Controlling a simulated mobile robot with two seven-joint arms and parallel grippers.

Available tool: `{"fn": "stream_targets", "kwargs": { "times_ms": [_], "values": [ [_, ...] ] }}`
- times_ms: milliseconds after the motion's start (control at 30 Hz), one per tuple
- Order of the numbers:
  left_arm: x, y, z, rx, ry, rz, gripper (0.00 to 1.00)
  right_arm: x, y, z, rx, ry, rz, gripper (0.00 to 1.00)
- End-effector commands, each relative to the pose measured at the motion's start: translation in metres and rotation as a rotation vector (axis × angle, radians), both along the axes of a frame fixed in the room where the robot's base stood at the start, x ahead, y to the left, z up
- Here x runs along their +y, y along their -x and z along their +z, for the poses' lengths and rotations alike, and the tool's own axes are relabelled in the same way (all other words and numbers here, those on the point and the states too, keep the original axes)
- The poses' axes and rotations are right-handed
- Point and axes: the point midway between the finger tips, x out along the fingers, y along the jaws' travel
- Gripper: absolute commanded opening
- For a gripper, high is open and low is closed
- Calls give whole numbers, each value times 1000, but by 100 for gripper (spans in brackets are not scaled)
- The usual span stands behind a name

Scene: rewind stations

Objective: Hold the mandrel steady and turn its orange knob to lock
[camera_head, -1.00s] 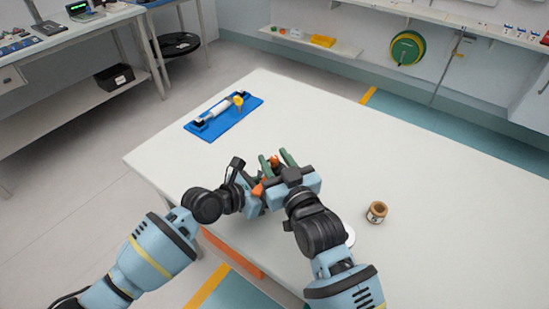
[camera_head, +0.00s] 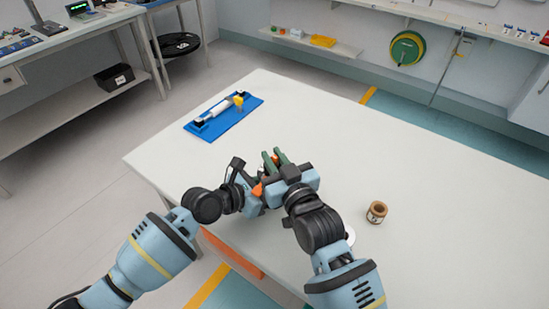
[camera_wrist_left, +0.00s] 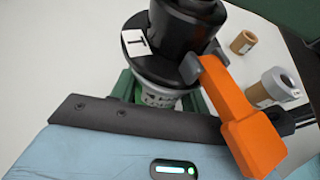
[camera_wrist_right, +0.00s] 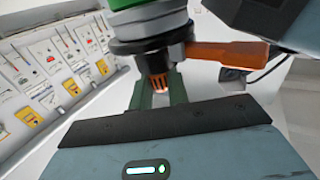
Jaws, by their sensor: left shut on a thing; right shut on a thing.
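The mandrel (camera_wrist_left: 185,35) is a black cylinder with a white "T" label and an orange side handle (camera_wrist_left: 240,115); it also shows in the right wrist view (camera_wrist_right: 150,30). My left gripper (camera_wrist_left: 160,92) is shut on its pale ribbed part, between green fingers. My right gripper (camera_wrist_right: 159,88) is shut on the orange ribbed knob (camera_wrist_right: 158,83) at the mandrel's end. The knob and most of the mandrel are hidden there.
On the white table (camera_head: 450,215), a blue base (camera_head: 232,120) with a white roll and yellow knob lies at the back left. A brown spool (camera_head: 377,212) stands to the right, near a partly hidden white round thing (camera_head: 350,236).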

Motion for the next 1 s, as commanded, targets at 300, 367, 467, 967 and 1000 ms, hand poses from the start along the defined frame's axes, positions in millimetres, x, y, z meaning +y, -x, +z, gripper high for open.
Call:
{"fn": "stream_targets", "kwargs": {
  "times_ms": [300, 367, 467, 967, 1000],
  "values": [
    [-1, 0, 2, -2, 4, -1, 16, 0, -1, 2, -7, 8, 128, 0],
    [-1, 0, 2, -2, 4, -1, 16, 0, -1, 3, -6, 8, 164, 0],
    [-1, 0, 2, -1, 3, -1, 16, 0, -1, 2, -4, 9, 226, 0],
    [-2, 1, 1, -1, 2, -4, 16, 3, -1, 5, -1, 4, 452, 0],
    [-2, 1, 1, 0, 2, -5, 16, 4, 0, 5, -1, 3, 466, 0]
  ]
}}
